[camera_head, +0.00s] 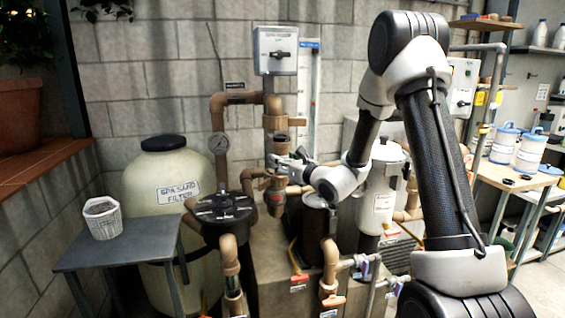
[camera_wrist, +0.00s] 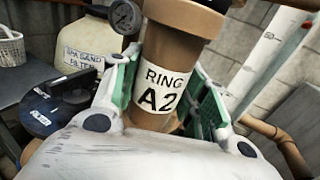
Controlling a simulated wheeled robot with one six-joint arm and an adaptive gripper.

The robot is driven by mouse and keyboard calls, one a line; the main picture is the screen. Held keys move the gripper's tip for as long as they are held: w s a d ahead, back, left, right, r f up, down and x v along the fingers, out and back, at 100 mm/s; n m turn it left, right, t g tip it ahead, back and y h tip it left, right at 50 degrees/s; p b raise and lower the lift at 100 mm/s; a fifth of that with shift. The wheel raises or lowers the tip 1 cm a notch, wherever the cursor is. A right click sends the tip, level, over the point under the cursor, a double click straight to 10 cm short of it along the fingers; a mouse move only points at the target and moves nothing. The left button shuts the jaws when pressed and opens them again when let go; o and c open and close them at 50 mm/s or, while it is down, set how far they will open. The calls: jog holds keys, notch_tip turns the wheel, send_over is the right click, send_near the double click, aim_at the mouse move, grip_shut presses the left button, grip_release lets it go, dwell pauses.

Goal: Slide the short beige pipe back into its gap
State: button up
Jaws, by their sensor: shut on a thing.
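A tan cylindrical pipe piece labelled RING A2 (camera_wrist: 158,82) stands nearly upright between the fingers in the wrist view. My gripper (camera_wrist: 160,100) is shut on it, with one green-padded finger on each side. A wider tan collar shows at its top; its lower end is hidden by my gripper. In the head view my gripper (camera_head: 290,162) is at the vertical tan pipe run (camera_head: 274,112), above a tan fitting (camera_head: 275,190). I cannot tell whether the held piece is the short beige pipe, and no open gap shows clearly.
A pressure gauge (camera_head: 218,143) and pipe stand close left, by the sand filter tank (camera_head: 160,190) and black-lidded pot (camera_head: 224,208). A grey box (camera_head: 275,50) is above. A white canister (camera_head: 383,185) and valves (camera_head: 330,285) stand right and below. Room is tight.

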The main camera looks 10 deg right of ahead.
jog(key=shift+w, duration=0.55)
dwell(0.4)
jog(key=shift+w, duration=0.65)
jog(key=shift+w, duration=1.3)
jog(key=shift+w, duration=0.3)
jog(key=shift+w, duration=0.6)
dwell(0.9)
jog(key=shift+w, duration=0.35)
jog(key=shift+w, duration=0.3)
jog(key=shift+w, duration=0.15)
jog(key=shift+c, duration=0.8)
jog(key=shift+w+r, duration=0.1)
jog(key=shift+w, duration=0.05)
